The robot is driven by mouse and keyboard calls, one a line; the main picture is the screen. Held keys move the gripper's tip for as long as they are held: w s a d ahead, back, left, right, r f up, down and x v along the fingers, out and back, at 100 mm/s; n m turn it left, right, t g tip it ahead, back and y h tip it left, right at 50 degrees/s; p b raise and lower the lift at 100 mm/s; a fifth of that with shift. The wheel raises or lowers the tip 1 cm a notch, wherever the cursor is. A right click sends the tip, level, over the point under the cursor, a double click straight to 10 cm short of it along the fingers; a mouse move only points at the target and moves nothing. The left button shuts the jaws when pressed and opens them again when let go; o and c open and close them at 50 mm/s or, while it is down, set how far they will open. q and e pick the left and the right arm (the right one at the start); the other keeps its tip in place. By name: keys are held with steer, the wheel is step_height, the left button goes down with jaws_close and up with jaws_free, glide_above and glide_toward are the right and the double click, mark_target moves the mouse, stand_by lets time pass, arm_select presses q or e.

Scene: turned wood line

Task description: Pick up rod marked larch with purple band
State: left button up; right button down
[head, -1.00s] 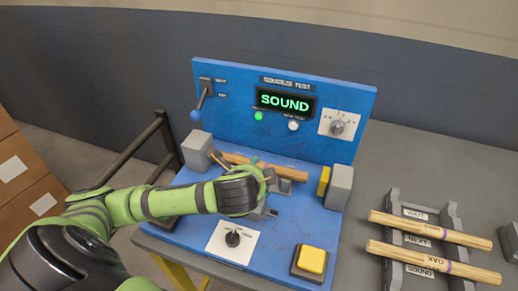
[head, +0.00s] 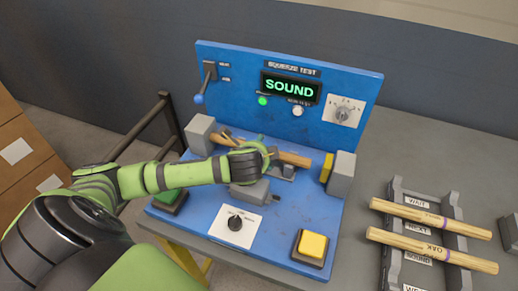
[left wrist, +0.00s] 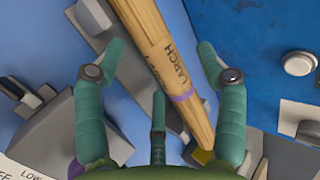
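The rod marked LARCH with a purple band (left wrist: 165,60) lies in the squeeze tester. In the head view the same pale wooden rod (head: 296,158) spans the tester's bed, its middle hidden by my left gripper (head: 268,152). In the left wrist view my left gripper (left wrist: 161,55) is open, one finger on each side of the rod, with visible gaps. Whether the fingertips reach down past the rod is unclear. My right gripper is not in view.
The blue tester's display (head: 290,88) reads SOUND beside a lit green lamp. Grey jaw blocks flank the bed; a yellow button (head: 313,245) and a dial (head: 235,223) are in front. A labelled rack (head: 392,250) at right holds two rods with purple bands.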

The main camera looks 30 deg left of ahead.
arm_select(q)
steer(key=c, duration=1.2)
steer(key=shift+s, duration=0.1)
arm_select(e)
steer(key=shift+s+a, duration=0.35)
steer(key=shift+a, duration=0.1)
